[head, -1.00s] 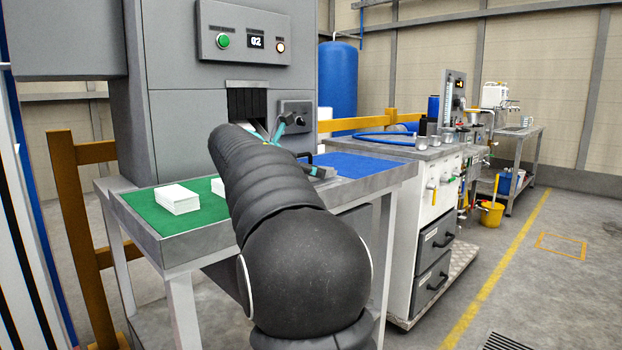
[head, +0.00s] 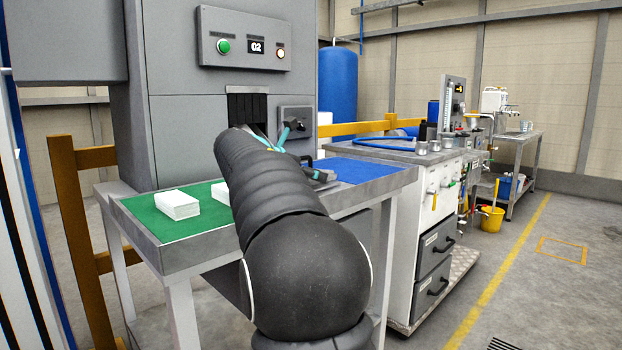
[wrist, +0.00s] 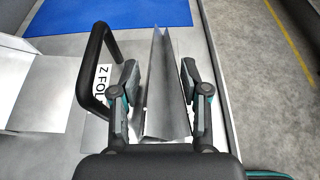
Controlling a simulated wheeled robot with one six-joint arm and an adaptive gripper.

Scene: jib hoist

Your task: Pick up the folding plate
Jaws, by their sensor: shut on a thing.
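The folding plate (wrist: 168,100) shows in the wrist view as a shiny grey metal piece with a raised, bent ridge. My gripper (wrist: 161,82) has its dark fingers on both sides of this ridge and is shut on it. A label reading "Z FOL" and a black bar handle (wrist: 88,65) lie just left of the fingers; I cannot tell how they join the ridge. In the head view my arm hides most of the gripper; teal finger parts (head: 284,134) show beyond it, and the plate is mostly hidden.
The grey table carries a green mat (head: 146,218) with white stacks (head: 177,205) and a blue mat (head: 358,168). A grey machine (head: 180,120) with a dark slot stands behind. A bench with drawers (head: 432,262) stands close on the right.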

